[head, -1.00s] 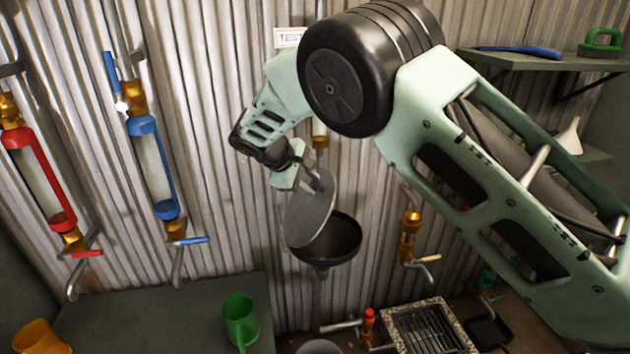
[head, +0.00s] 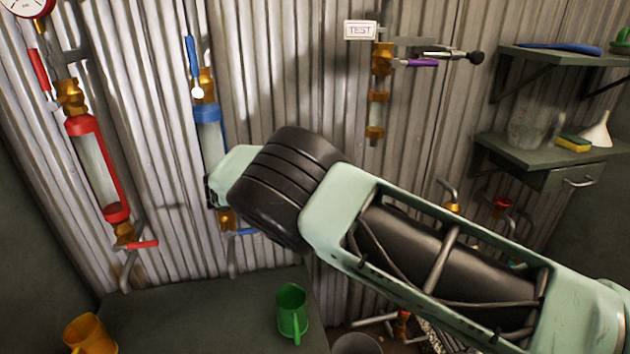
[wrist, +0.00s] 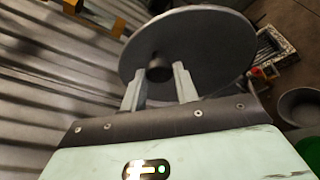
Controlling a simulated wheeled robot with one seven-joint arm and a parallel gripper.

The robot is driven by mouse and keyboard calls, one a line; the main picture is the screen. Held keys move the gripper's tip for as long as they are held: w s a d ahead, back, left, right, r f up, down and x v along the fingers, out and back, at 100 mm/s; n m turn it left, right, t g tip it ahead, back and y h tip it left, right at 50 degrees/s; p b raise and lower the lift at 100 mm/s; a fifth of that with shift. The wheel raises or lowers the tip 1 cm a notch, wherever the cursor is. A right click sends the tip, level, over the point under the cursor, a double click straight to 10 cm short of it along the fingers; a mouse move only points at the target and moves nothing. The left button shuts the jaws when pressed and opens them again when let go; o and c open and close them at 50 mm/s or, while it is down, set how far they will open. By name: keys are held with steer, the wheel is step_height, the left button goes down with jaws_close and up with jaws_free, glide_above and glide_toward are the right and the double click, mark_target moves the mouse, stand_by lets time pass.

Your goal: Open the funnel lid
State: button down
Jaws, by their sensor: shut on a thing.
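The funnel lid (wrist: 190,40) is a round grey disc with a dark knob (wrist: 159,68), seen in the wrist view. My gripper (wrist: 159,80) is shut on the knob, with one pale finger on each side of it. The lid is held out in front of the gripper. In the head view my arm hides the gripper, the lid and the funnel's former spot. The black funnel is not clearly visible now, so I cannot tell whether the lid still touches it.
A red-framed tube (head: 97,165) and a blue-framed tube (head: 209,125) are mounted on the corrugated wall. A green mug (head: 292,310) and an orange mug (head: 88,333) stand on the lower left counter. Shelves (head: 540,155) hold a white funnel and a sponge at right.

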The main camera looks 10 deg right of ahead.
steer(key=shift+a+f+h, duration=0.2)
steer(key=shift+a+h, duration=0.1)
steer(key=shift+a, duration=0.1)
steer(key=c, duration=1.1)
jaws_free()
steer(key=shift+o, duration=0.2)
